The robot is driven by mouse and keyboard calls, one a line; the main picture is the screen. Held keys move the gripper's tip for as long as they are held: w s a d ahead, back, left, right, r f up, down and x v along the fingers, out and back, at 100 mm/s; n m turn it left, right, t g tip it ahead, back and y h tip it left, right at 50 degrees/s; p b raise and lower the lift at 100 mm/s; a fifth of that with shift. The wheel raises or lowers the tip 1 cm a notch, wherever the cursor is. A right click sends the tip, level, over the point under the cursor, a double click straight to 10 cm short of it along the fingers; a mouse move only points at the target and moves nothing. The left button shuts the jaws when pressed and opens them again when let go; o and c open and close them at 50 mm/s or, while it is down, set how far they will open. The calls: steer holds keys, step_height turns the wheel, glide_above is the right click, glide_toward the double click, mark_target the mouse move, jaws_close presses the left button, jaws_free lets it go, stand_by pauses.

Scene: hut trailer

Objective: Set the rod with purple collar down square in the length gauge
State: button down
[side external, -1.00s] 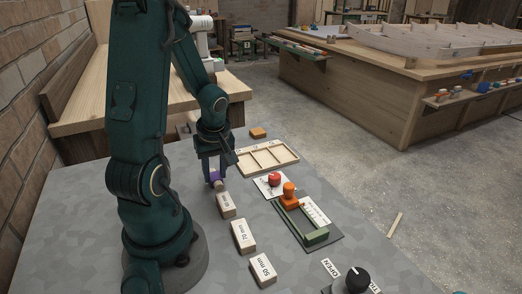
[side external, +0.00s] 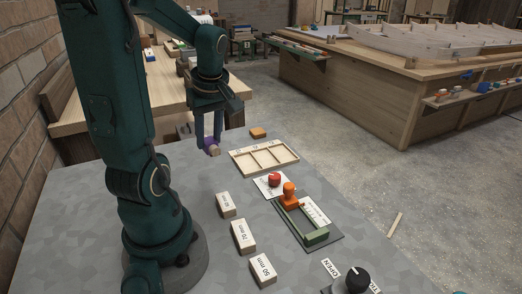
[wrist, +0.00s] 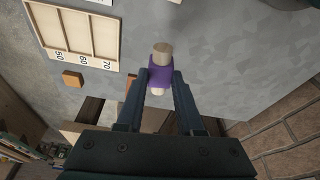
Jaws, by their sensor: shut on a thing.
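The rod with purple collar (side external: 212,147) is held at its collar between the fingers of my gripper (side external: 209,143), above the table. In the wrist view the rod (wrist: 161,74) has pale wooden ends out both sides of the purple collar, and my gripper (wrist: 160,84) is shut on it. The length gauge (side external: 321,238) is a dark plate with a green block at its near end and an orange piece (side external: 289,195) at its far end. A white scale strip lies along it. The gauge is well to the right and nearer than my gripper, and apart from it.
A wooden tray with three compartments (side external: 264,168) lies between my gripper and the gauge. A red knob on a white card (side external: 274,181) is next to the gauge. Several labelled wooden blocks (side external: 243,236) line the middle. A black dial (side external: 357,280) is at the front right.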

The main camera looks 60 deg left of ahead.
steer(key=shift+w+r+n, duration=0.25)
steer(key=shift+w+n, duration=0.15)
steer(key=shift+n, duration=0.2)
steer(key=w+d+r+n, duration=0.1)
steer(key=w+d, duration=0.7)
steer(key=w, duration=0.1)
steer(key=m, duration=0.4)
glide_above(301, 221)
steer(key=f, duration=0.1)
steer(key=shift+t, duration=0.3)
steer(key=f, duration=0.6)
steer(key=d+f, duration=0.1)
steer(key=f, duration=0.3)
steer(key=shift+f, duration=0.15)
steer(key=c, duration=0.5)
jaws_free()
steer(key=shift+c, duration=0.2)
